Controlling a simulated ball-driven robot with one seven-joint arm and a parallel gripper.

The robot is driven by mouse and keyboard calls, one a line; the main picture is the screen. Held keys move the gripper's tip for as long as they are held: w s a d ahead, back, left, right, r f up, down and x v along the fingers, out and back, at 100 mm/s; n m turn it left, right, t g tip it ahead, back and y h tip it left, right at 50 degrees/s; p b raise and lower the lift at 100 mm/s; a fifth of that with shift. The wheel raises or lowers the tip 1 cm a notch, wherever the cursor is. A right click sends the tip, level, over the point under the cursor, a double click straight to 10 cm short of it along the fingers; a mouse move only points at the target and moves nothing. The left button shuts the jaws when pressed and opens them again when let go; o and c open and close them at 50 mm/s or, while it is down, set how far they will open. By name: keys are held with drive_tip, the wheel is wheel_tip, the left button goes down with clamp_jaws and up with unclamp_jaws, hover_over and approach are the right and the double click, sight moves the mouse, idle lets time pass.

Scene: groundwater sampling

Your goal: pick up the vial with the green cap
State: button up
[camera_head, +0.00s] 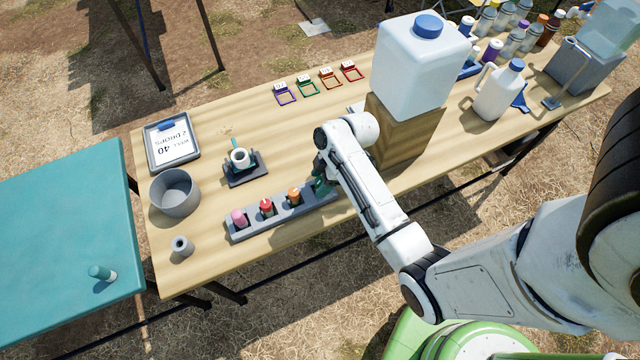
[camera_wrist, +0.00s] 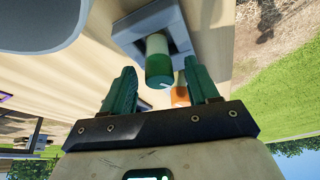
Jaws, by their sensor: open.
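In the wrist view, the vial with the green cap (camera_wrist: 158,66) stands in a grey rack (camera_wrist: 130,28). Its cap is toward me. My gripper (camera_wrist: 161,74) is open, one green finger to each side of the cap with visible gaps; I cannot tell how deep the cap sits between them. In the head view, my gripper (camera_head: 321,183) is at the right end of the grey rack (camera_head: 236,233), and I cannot make out the green-capped vial there.
Vials with pink (camera_head: 238,217), red (camera_head: 266,206) and orange (camera_head: 293,195) caps stand in the same rack. A large water container (camera_head: 415,75) on a wooden block (camera_head: 402,135) is close behind my arm.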

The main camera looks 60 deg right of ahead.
drive_tip(key=shift+f, duration=0.2)
drive_tip(key=shift+c, duration=0.4)
clamp_jaws()
